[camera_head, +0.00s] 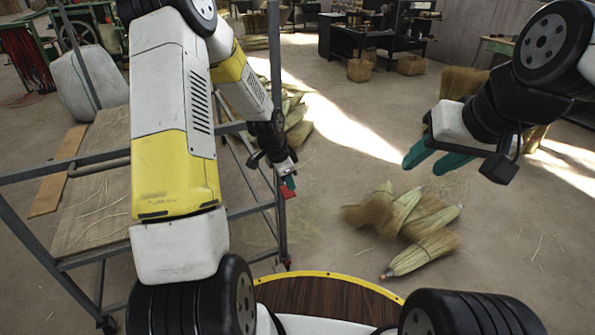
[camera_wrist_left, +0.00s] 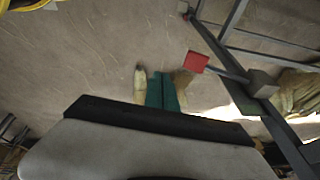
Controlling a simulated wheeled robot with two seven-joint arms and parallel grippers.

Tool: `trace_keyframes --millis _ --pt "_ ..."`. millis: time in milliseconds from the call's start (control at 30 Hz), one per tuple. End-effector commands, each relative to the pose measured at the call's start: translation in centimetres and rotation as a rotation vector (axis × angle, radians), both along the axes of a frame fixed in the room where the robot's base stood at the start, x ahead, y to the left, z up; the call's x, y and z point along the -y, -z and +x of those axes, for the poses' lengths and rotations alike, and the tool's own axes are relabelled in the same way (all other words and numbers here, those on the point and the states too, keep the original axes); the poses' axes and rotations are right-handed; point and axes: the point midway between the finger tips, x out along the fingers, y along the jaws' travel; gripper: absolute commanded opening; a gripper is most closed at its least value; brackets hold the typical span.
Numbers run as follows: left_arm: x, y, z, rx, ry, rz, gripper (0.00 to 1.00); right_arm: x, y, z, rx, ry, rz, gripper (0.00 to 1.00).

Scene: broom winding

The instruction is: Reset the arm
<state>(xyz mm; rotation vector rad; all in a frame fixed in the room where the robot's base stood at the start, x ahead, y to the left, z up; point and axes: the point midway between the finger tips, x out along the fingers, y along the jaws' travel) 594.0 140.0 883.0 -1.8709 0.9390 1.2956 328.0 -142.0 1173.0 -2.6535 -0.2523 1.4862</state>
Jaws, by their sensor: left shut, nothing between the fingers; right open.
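My left gripper (camera_head: 289,183) is in the middle of the head view, beside the metal rack. Its teal fingers are together and empty; they also show in the left wrist view (camera_wrist_left: 162,92). A red end piece (camera_head: 287,193) of the rack is close to these fingertips in the head view. It also shows in the left wrist view (camera_wrist_left: 195,63), apart from the fingers. My right gripper (camera_head: 425,163) is at the upper right of the head view. Its two teal fingers are apart with nothing between them, above the floor.
A metal rack (camera_head: 276,225) with a wooden board (camera_head: 95,190) stands at the left, partly behind my left arm. Several straw broom heads (camera_head: 424,252) lie on the floor ahead, and more are behind the rack. Workbenches (camera_head: 345,40) stand far back. Floor between is open.

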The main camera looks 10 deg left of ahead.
Motion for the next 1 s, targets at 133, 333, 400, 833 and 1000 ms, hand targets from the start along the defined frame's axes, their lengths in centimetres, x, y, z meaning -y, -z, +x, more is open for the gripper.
trace_keyframes --millis 133,333,400,833,1000 --pt "0.0 -0.3 -0.3 0.001 0.000 0.000 0.00 0.0 0.0 0.0 0.000 0.000 0.000 0.41" --pt "0.1 -0.3 -0.2 0.000 0.000 0.000 0.00 0.0 0.0 0.0 0.000 0.000 0.000 0.41" --pt "0.0 -0.5 -0.3 0.001 -0.002 0.001 0.00 0.0 0.0 0.0 0.000 0.000 0.000 0.41" --pt "-1.1 -15.6 -6.3 0.056 -0.321 -0.020 0.00 0.0 0.0 0.0 0.000 0.000 0.000 0.41" --pt "-1.1 -21.7 -11.5 0.082 -0.505 -0.084 0.00 0.0 0.0 0.0 0.000 0.000 0.000 0.41"
